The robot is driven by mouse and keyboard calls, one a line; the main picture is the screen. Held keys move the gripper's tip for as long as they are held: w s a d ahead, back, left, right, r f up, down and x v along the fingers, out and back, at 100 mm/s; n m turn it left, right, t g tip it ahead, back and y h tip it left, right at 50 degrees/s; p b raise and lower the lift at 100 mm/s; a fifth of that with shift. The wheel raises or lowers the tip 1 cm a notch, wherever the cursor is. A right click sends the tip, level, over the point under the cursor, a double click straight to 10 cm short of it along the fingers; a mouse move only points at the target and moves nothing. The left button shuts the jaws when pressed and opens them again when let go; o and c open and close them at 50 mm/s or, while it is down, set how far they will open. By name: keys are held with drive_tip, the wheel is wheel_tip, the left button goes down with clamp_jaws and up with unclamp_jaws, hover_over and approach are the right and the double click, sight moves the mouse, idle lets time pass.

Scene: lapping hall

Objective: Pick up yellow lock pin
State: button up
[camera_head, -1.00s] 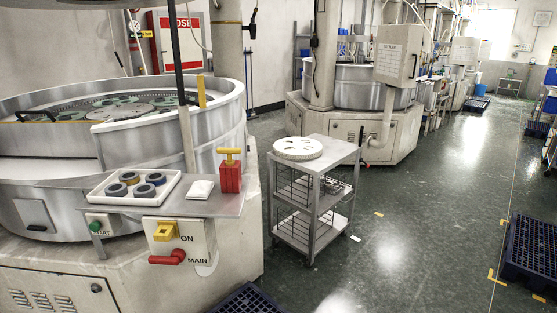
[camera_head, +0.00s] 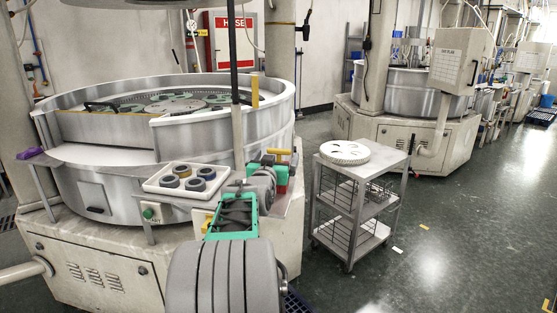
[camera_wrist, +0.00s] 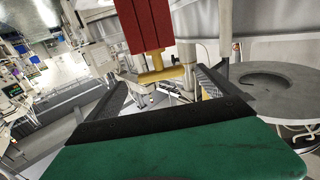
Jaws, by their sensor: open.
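The yellow lock pin (camera_head: 279,151) has a T-shaped handle and sits in a red block (camera_head: 292,164) at the right end of the machine's grey shelf. In the wrist view, the pin's yellow handle (camera_wrist: 161,76) shows below the red block (camera_wrist: 145,27), which hangs from the top of the picture. My gripper (camera_wrist: 160,84) is open, with one dark finger on each side of the handle in the picture. I cannot tell whether the handle is within the fingers or beyond their tips. In the head view, my green-and-grey wrist partly hides the red block.
A white tray (camera_head: 152,186) with several ring parts stands on the shelf left of my arm. A yellow upright piece (camera_head: 255,91) stands at the tub rim behind. A steel cart (camera_head: 394,163) with a white disc (camera_head: 344,152) is close on the right. Open floor lies beyond.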

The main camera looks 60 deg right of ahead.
sight(278, 151)
drive_tip(key=x, duration=0.1)
drive_tip(key=p+x, duration=0.1)
drive_tip(key=x, duration=0.2)
drive_tip(key=shift+w+d+r+p, duration=0.15)
drive_tip(key=shift+d+r+p, duration=0.15)
drive_tip(key=shift+a, duration=0.1)
drive_tip(key=c, duration=1.6)
drive_tip(key=shift+r, duration=0.1)
